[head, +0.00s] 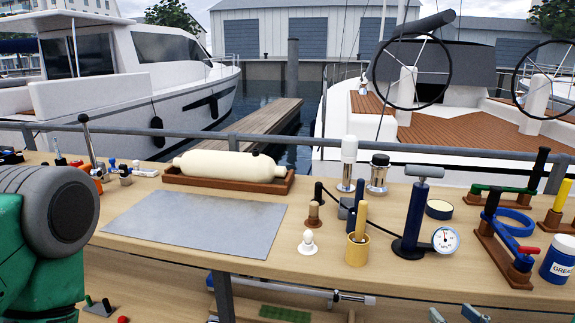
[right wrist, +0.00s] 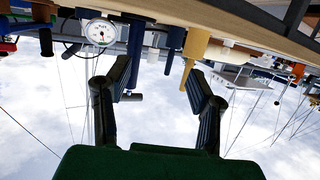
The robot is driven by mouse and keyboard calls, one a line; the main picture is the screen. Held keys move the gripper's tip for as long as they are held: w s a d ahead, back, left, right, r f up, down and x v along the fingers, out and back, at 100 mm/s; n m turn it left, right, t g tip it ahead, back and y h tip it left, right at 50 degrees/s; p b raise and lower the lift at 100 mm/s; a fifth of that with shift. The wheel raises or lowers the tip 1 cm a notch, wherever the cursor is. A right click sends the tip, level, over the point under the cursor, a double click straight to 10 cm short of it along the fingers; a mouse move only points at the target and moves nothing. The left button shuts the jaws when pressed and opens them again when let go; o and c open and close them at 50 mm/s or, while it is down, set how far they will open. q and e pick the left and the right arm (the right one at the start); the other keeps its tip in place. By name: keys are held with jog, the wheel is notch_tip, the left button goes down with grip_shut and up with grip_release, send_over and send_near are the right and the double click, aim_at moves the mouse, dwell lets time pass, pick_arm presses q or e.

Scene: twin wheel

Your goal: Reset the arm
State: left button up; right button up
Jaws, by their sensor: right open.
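My right gripper (head: 456,316) shows only as fingertips at the bottom edge of the head view, at lower right, in front of the bench. In the right wrist view, the right gripper (right wrist: 158,78) has its two dark fingers spread apart with nothing between them. That view is upside down, with the bench edge across its top and sky below. A green and grey link of my left arm (head: 60,215) fills the left side of the head view. My left gripper is out of view.
The wooden bench (head: 150,250) holds a grey mat (head: 195,222), a cream fender in a brown tray (head: 172,180), a blue pump (head: 412,215) with a gauge (head: 445,240), a yellow holder (head: 358,248) and a grease tub (head: 557,260). Boats lie behind the rail.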

jog(key=s+a+f+n+g+y, duration=0.1)
jog(key=s+f+g, duration=0.35)
jog(key=f, duration=0.25)
jog(key=s+a+f+g, duration=0.2)
jog(key=s+f+g, duration=0.1)
jog(key=s+f, duration=0.4)
jog(key=s+f+g+h, duration=0.1)
jog(key=s+f+g, duration=0.6)
jog(key=s, duration=0.5)
jog(key=shift+s+d+f+m+h, duration=0.3)
jog(key=shift+d+f+m+h, duration=0.1)
jog(key=shift+f, duration=0.1)
jog(key=shift+a+r, duration=0.1)
jog(key=shift+a, duration=0.2)
